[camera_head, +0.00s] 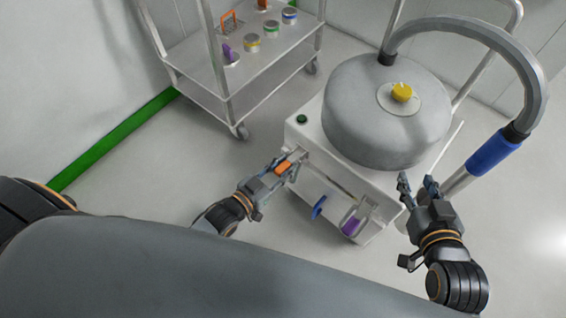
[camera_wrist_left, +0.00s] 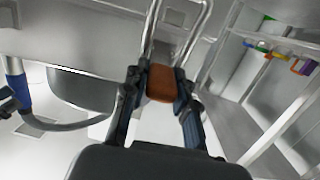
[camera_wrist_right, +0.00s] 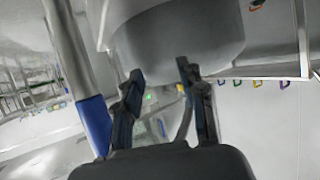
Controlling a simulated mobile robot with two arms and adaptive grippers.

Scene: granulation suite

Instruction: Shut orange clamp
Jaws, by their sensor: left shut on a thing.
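The orange clamp (camera_head: 284,167) is at the left end of the white machine's front face. It also shows in the left wrist view (camera_wrist_left: 161,83), between the fingers, with a metal loop running up from it. My left gripper (camera_head: 281,168) is shut on the orange clamp, one finger on each side of it. My right gripper (camera_head: 417,184) is open and empty, beside the machine's right front corner. It also shows open in the right wrist view (camera_wrist_right: 158,78). Whether the clamp is fully closed cannot be told.
The white machine (camera_head: 304,134) carries a grey drum with a yellow knob (camera_head: 402,92). A purple-handled clamp (camera_head: 351,226) and a blue knob (camera_head: 318,208) are on its front. A grey hose with a blue sleeve (camera_head: 490,152) arches at right. A steel cart (camera_head: 196,55) stands behind left.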

